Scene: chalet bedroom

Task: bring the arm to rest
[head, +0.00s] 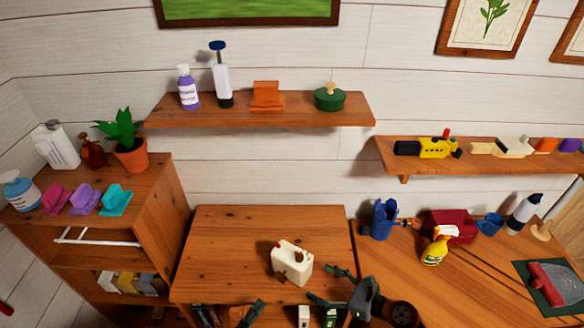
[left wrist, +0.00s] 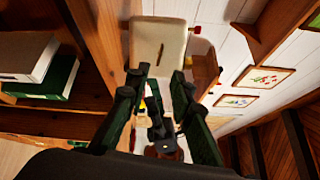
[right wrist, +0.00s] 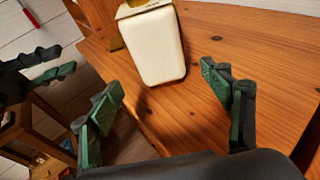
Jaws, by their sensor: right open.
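My right gripper (head: 325,284) is at the front edge of the wooden desk, just in front of a cream jug (head: 291,260). In the right wrist view its fingers (right wrist: 165,105) are spread wide and empty, with the jug (right wrist: 155,45) beyond them on the desk, not touched. My left gripper (head: 245,314) is low at the bottom edge of the head view and partly cut off. In the left wrist view its fingers (left wrist: 160,75) stand apart with nothing held, and the jug (left wrist: 158,42) shows past the tips. The left fingers also show in the right wrist view (right wrist: 45,65).
A yellow spray bottle (head: 433,252), a blue container (head: 383,219) and a red box (head: 450,222) stand on the right worktop (head: 465,275). Shelves with bottles and tools line the wall. A crowded cabinet (head: 160,190) stands left. The desk's left half (head: 225,250) is clear.

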